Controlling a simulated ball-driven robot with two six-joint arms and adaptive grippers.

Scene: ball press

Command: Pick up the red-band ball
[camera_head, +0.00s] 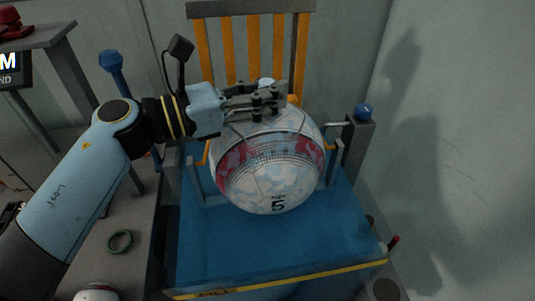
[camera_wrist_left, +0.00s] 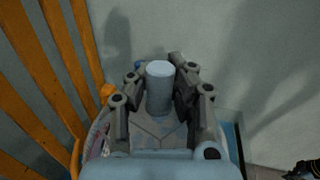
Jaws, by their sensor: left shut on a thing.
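The red-band ball (camera_head: 262,185) is large and pale, with red and grey-blue patches and a dark 5 low on its front. It is over a blue bed (camera_head: 225,250), between grey posts; I cannot tell whether it touches the bed. My left gripper (camera_head: 265,102) is above the top of the ball. In the left wrist view its fingers close on both sides of a pale cylindrical knob (camera_wrist_left: 159,85), which stands up from the ball's top (camera_wrist_left: 150,143). The knob's foot is partly hidden by the fingers. My right gripper does not show.
An orange slatted frame (camera_head: 237,50) stands behind the ball. A grey post with a blue knob (camera_head: 363,111) is to the right. A grey bench at left holds a green ring (camera_head: 120,242) and another ball (camera_head: 97,293). A yellow stripe marks the bed's front edge.

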